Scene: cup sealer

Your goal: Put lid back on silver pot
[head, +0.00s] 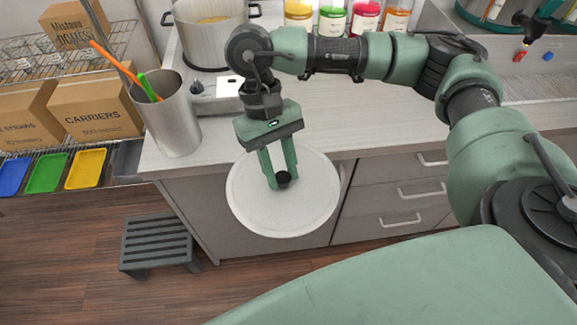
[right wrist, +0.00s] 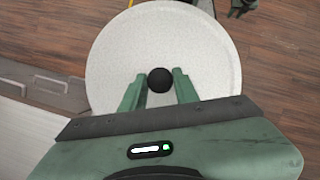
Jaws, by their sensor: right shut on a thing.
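The lid (head: 310,209) is a round, pale grey disc with a black knob. My right gripper (head: 283,181) is shut on the lid's black knob and holds the lid out in front of the counter's front edge, over the drawers. In the right wrist view the lid (right wrist: 205,45) lies below the fingers, with the knob between my right gripper's fingertips (right wrist: 160,82). The silver pot (head: 212,38) stands open at the back of the counter on a white burner, with yellowish contents showing. My arm covers part of its right side. My left gripper does not show clearly.
A tall metal container (head: 168,118) with orange and green utensils stands at the counter's left end, left of the lid. Colourful jars (head: 333,18) line the back. A dark step stool (head: 158,246) is on the floor. The counter's middle (head: 350,110) is clear.

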